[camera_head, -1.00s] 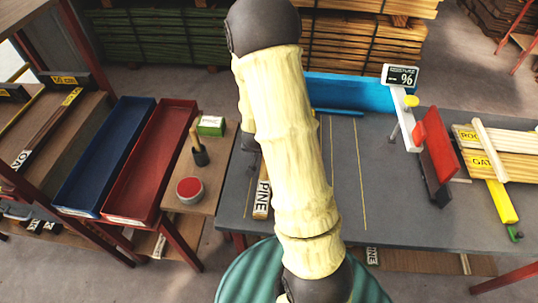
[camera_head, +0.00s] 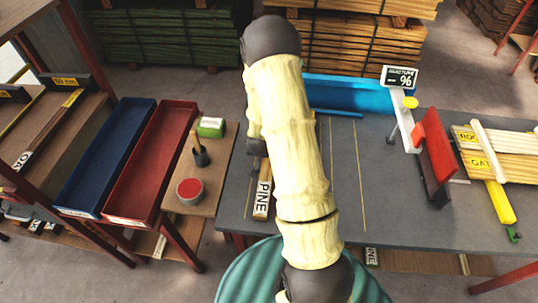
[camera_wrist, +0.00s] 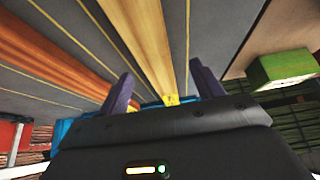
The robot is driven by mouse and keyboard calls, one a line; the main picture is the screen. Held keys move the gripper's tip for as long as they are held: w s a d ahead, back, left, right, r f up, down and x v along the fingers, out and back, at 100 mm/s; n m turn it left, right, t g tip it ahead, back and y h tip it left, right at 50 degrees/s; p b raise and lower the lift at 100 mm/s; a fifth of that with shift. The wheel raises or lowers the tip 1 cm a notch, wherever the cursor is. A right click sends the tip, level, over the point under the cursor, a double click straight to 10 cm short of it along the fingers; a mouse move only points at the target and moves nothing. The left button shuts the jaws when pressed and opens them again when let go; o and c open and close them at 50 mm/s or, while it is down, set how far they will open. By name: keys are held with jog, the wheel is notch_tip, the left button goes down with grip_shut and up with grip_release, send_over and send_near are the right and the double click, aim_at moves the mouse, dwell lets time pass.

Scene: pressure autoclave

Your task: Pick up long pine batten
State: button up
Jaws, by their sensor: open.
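A long pine batten (camera_head: 262,198) with a white PINE label lies on the grey table near its left edge. Only its near part shows in the head view, as my arm hides the rest. In the wrist view, a long wooden batten (camera_wrist: 145,40), which appears to be this one, runs between the two fingers of my gripper (camera_wrist: 160,70). The gripper is open, with a finger on each side of the batten's line. I cannot tell how high the fingers are above it. In the head view my arm mostly hides the gripper.
Another wooden strip (camera_wrist: 50,50) lies to the left in the wrist view. A blue tray (camera_head: 360,97) lies behind. A moisture display (camera_head: 399,77) and labelled boards (camera_head: 495,160) are right.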

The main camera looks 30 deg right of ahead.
jog(key=x, duration=0.3)
jog(key=shift+d+p, duration=0.4)
jog(key=shift+d, duration=0.05)
jog(key=shift+w+d+f, duration=0.1)
jog(key=shift+w+f, duration=0.2)
jog(key=shift+f, duration=0.15)
jog(key=c, duration=1.3)
jog(key=shift+r, duration=0.1)
notch_tip(320, 180, up, 10)
jog(key=shift+f+b, duration=0.1)
jog(key=shift+b, duration=0.25)
